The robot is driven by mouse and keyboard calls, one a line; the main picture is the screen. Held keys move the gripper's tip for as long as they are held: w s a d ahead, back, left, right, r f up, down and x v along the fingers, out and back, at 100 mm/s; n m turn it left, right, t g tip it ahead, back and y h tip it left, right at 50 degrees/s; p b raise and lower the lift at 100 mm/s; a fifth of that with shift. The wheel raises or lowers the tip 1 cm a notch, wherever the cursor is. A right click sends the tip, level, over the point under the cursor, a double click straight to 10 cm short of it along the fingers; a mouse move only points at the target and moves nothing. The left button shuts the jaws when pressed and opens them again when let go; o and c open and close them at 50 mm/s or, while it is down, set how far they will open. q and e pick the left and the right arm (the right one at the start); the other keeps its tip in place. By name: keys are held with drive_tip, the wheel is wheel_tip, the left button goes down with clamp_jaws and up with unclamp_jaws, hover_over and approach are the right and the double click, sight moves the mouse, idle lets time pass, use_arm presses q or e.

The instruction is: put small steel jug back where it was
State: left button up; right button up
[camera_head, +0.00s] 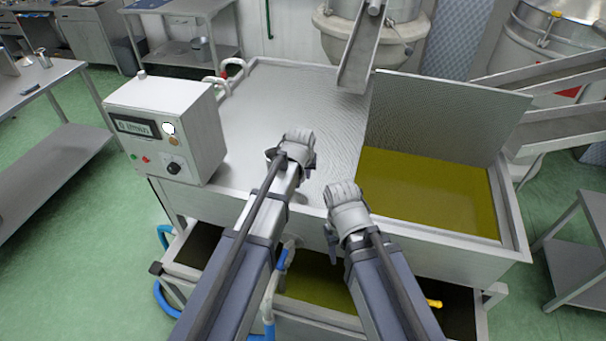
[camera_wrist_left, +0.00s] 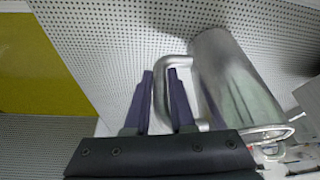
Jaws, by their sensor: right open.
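The small steel jug (camera_wrist_left: 228,75) shows in the left wrist view as a shiny cylinder with a loop handle, over a perforated metal surface. My left gripper's fingers (camera_wrist_left: 160,76) lie on both sides of the handle's bar, one passing through the loop, and look closed on it. Whether the jug touches the surface I cannot tell. In the head view my left gripper (camera_head: 292,152) is above the machine's metal top (camera_head: 255,115), and the jug is hidden there. My right gripper (camera_head: 345,207) is open and empty over the machine's front edge, left of the olive-coloured basin.
The basin (camera_head: 430,192) of olive-green liquid lies to the right, its perforated lid (camera_head: 440,115) raised. A control box (camera_head: 165,130) stands at the left corner, and a chute (camera_head: 360,50) comes down at the back. The metal top around my left gripper is mostly clear.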

use_arm(q)
drive_tip(key=o, duration=0.4)
drive_tip(key=shift+c, duration=0.2)
drive_tip(key=shift+r, duration=0.2)
drive_tip(key=shift+s+r+p, duration=0.2)
drive_tip(key=shift+r+p, duration=0.35)
drive_tip(key=shift+p, duration=0.15)
drive_tip(key=p+v, duration=1)
drive_tip(key=v, duration=0.1)
drive_tip(key=s+f+m+g+y, duration=0.1)
drive_tip(key=s+m+g, duration=0.2)
drive_tip(key=s, duration=1.8)
drive_tip(key=shift+s+d+f+m+g, duration=0.25)
drive_tip(key=shift+f+m+g, duration=0.15)
drive_tip(key=shift+g, duration=0.6)
